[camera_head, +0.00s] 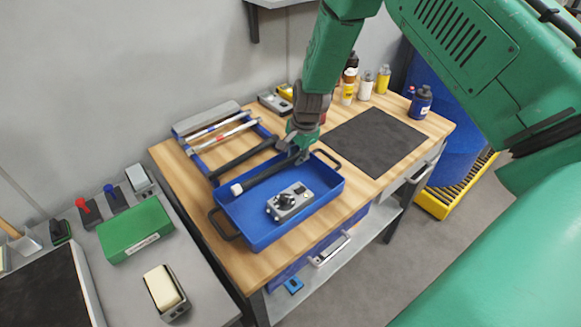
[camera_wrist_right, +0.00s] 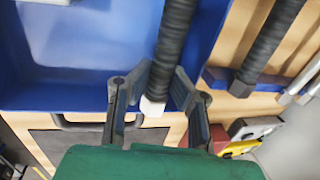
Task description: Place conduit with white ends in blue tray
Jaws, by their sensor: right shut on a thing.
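The black ribbed conduit with white ends (camera_head: 268,172) is in my right gripper (camera_head: 302,148), held near one end. Its far white end shows near the tray's left wall. In the right wrist view, the fingers (camera_wrist_right: 162,84) close around the conduit (camera_wrist_right: 174,40) just by its near white end. The blue tray (camera_head: 328,203) lies on the wooden bench under the conduit. I cannot tell whether the conduit touches the tray floor. A grey device with a black knob (camera_head: 290,202) sits in the tray. My left gripper is out of view.
A blue rack (camera_head: 202,163) with another dark conduit (camera_head: 240,160) and lighter tubes stands left of the tray. A black mat (camera_head: 372,140) lies to the right, with several bottles behind it. A grey side table (camera_head: 120,277) holds a green box (camera_head: 135,230).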

